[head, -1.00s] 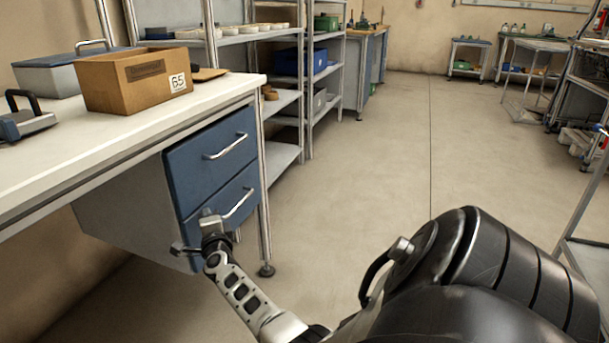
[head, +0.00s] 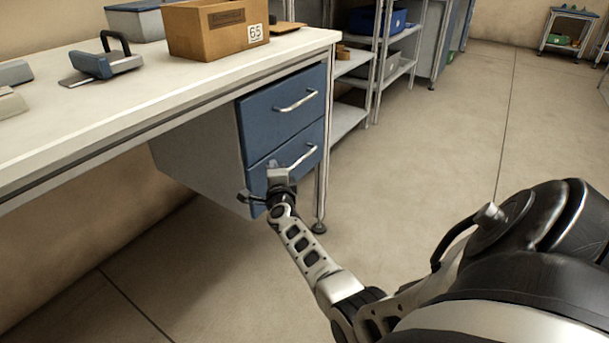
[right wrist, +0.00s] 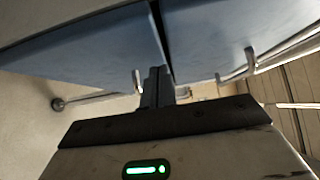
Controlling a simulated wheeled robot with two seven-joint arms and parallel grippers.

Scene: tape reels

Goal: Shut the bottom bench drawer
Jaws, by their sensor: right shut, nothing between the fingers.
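The bottom drawer (head: 308,143) is the lower of two blue fronts under the bench, with a silver bar handle (head: 300,158). Its front looks about level with the top drawer (head: 283,108), with no clear gap. My right gripper (head: 277,172) is shut and empty, at the lower left part of the bottom drawer's front, beside the handle. I cannot tell whether it touches. In the right wrist view the shut fingers (right wrist: 156,85) point at the blue fronts, near the dark seam between them. My left gripper is out of view.
The white bench top (head: 150,80) carries a cardboard box (head: 212,32) and a blue device with a black handle (head: 106,62). A bench leg (head: 322,185) stands just right of the drawers. Metal shelves (head: 400,62) stand behind. Floor to the right is open.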

